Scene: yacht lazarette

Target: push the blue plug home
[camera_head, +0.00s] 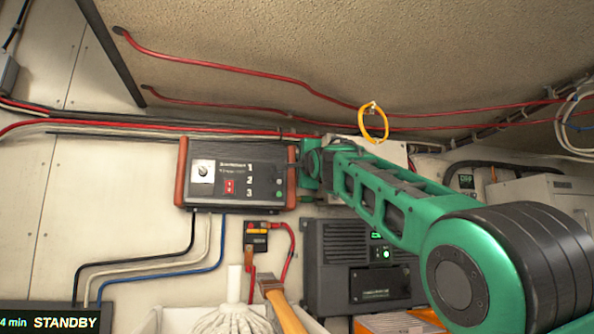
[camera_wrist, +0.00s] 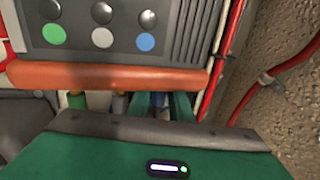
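A dark unit (camera_head: 232,172) with red-orange side bumpers hangs on the wall in the head view. Its face (camera_wrist: 120,28) and a bumper (camera_wrist: 110,76) fill the top of the wrist view, with green, white and blue dots. Beyond the bumper are a green plug (camera_wrist: 77,101), a grey-olive plug (camera_wrist: 120,104) and the blue plug (camera_wrist: 158,100). My gripper (camera_wrist: 161,106) has its two green fingers closely on either side of the blue plug, below the blue dot. The gap is about one plug wide. The plug's tip and socket are hidden by the bumper. My gripper (camera_head: 308,167) is at the unit's right side.
Red cables (camera_wrist: 226,60) run close to my gripper on the right, beside a rough wall. A yellow ring (camera_head: 373,122) hangs above my arm. A black box (camera_head: 345,265) is below. Black, white and blue cables (camera_head: 160,262) leave the unit's underside.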

